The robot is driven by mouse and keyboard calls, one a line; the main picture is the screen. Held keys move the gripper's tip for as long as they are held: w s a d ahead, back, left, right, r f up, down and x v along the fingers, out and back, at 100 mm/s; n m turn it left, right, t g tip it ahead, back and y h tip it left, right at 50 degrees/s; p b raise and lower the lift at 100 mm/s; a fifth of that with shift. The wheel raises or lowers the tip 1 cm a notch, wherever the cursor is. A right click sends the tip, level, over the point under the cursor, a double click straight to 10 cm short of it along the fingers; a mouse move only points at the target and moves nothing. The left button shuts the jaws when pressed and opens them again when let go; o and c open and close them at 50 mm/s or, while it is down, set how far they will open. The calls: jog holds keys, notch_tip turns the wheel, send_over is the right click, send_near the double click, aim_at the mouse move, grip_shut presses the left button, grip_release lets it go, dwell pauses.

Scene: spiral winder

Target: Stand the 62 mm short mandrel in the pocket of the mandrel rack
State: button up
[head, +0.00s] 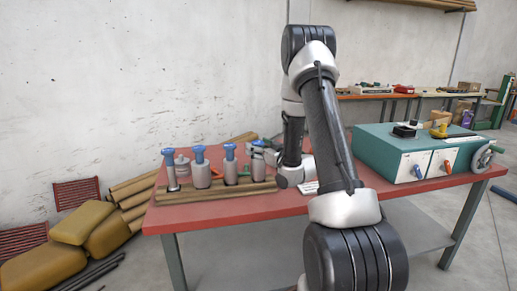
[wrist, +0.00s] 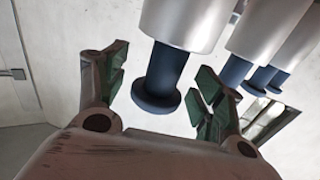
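Several grey mandrels with blue T-shaped tops stand upright in a row at the wooden mandrel rack (head: 215,190) on the red table. They are a narrow one (head: 172,176), two wider ones (head: 201,177) (head: 230,174), and one at the right end (head: 258,169). I cannot tell by size which is the 62 mm short mandrel. The rack's pocket is not clearly visible.
A teal machine box (head: 415,150) with a handwheel stands on the right of the red table (head: 240,211). A grey round part (head: 182,166) stands behind the left mandrels. Other mandrels' blue stems (wrist: 260,78) show close on the right in the wrist view.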

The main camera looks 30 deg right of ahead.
jog(key=s+d, duration=0.1)
jog(key=s, duration=0.6)
jog(key=shift+s+d, duration=0.15)
jog(key=shift+d, duration=0.05)
dwell(0.5)
jog(key=s+a+r+g+h, duration=0.3)
jog(key=s+r+g+h, duration=0.2)
jog(key=s+r+g, duration=0.45)
jog(key=s+a+r+m+g, duration=0.1)
jog(key=s+a, duration=0.3)
jog(key=s, duration=0.8)
jog(key=s+a+r+m+g+y, duration=0.1)
jog(key=s+a+r+g, duration=0.2)
jog(key=s, duration=0.8)
jog(key=shift+s+a+y, duration=0.3)
jog(key=shift+s+a, duration=0.05)
jog(key=shift+a, duration=0.4)
